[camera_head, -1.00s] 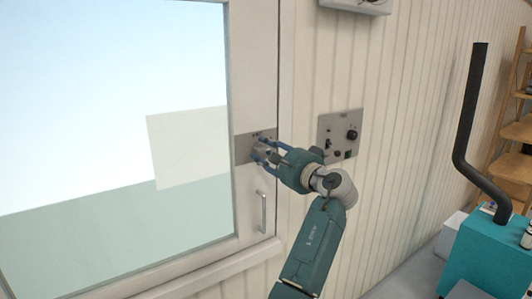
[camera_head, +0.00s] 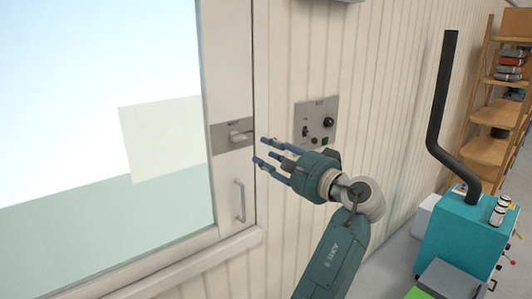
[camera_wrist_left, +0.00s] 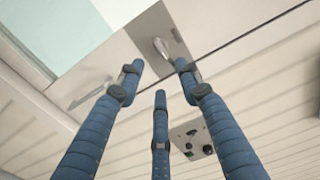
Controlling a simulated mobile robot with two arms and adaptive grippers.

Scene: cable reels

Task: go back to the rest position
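My left gripper (camera_head: 262,150) is in front of the wall, just right of the latch knob (camera_head: 240,135) on the window frame. Its blue fingers are spread and empty, and a gap shows between them and the knob. In the left wrist view the fingers (camera_wrist_left: 159,78) are apart with nothing between them, and the knob (camera_wrist_left: 163,48) shows beyond their tips. My right gripper is not in view.
A grey control panel (camera_head: 316,122) with knobs is on the wall behind my gripper. A pull handle (camera_head: 240,200) sits below the latch. At right stand a teal machine (camera_head: 462,235) with a black pipe (camera_head: 446,90) and a wooden shelf (camera_head: 490,105).

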